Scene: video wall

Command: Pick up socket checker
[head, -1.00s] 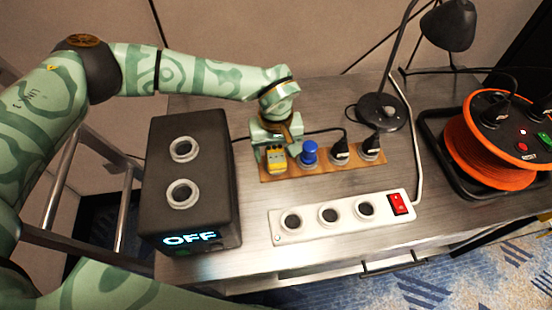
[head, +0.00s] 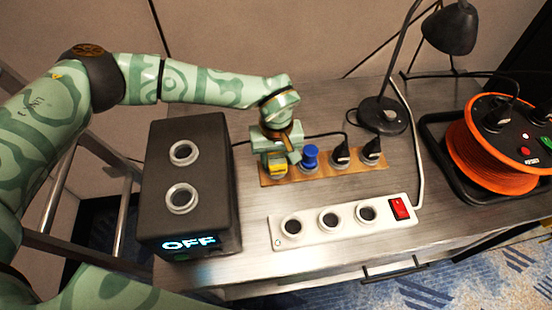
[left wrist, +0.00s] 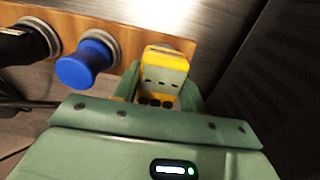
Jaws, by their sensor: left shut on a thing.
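The socket checker is a small yellow and grey block (head: 276,167) at the left end of the wooden strip (head: 348,171). In the left wrist view the checker (left wrist: 164,72) sits between the fingers, at the end of the strip. My left gripper (head: 276,160) is over it from behind and shut on it; in the left wrist view the gripper (left wrist: 160,92) has a finger on each side. The checker is at the strip; I cannot tell whether it is lifted. My right gripper is not in view.
A blue plug (head: 310,156) and two black plugs (head: 341,155) stand along the strip, close to the gripper. A white power strip (head: 347,216) lies in front. A black box reading OFF (head: 214,210) is at left. A lamp (head: 383,114) and orange reel (head: 478,156) are at right.

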